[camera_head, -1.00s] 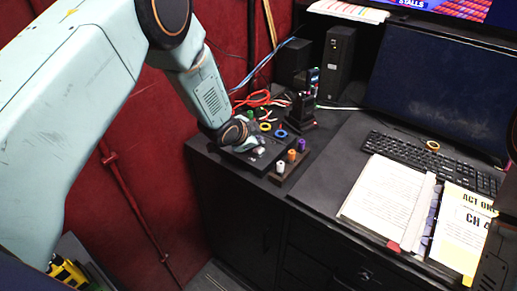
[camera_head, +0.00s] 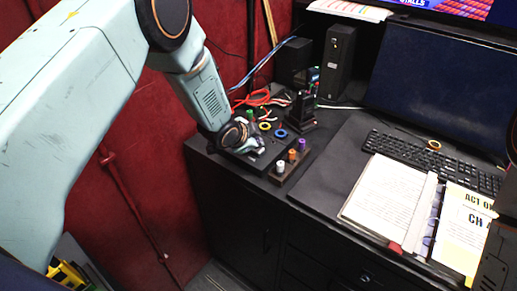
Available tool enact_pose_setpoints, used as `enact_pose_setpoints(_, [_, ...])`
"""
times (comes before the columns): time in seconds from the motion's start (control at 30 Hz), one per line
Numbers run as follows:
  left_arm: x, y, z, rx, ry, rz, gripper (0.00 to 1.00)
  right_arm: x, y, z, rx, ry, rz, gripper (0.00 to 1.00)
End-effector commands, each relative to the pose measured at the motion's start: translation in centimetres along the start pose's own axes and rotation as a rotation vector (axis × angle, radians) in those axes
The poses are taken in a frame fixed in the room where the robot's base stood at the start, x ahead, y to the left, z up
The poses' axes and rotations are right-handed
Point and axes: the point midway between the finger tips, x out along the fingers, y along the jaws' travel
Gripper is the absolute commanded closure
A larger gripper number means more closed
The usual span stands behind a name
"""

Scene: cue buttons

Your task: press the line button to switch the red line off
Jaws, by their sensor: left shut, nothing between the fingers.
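A black button panel (camera_head: 262,161) lies at the left end of the black desk. My left gripper (camera_head: 256,146) reaches down over it from the left, shut and empty, with its fingertips low over the panel. The gripper hides part of the panel, and I cannot tell whether it touches a button. A yellow ring (camera_head: 265,126), a blue ring (camera_head: 281,133) and a green knob (camera_head: 249,113) show behind the fingers. I cannot tell which control is the line button. My right gripper is not seen.
A small block with white, orange and purple knobs (camera_head: 291,156) stands just right of the panel. Behind are red cables (camera_head: 258,97) and a black upright device (camera_head: 301,109). A keyboard (camera_head: 432,160), papers (camera_head: 388,196) and a monitor (camera_head: 430,88) fill the right.

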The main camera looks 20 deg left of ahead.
Motion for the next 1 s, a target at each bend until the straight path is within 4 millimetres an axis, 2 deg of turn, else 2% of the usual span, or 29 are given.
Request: enact_pose_setpoints(1.0, [0.78,0.62,0.61,0.0,-0.001,0.001,1.0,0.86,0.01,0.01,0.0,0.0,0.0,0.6])
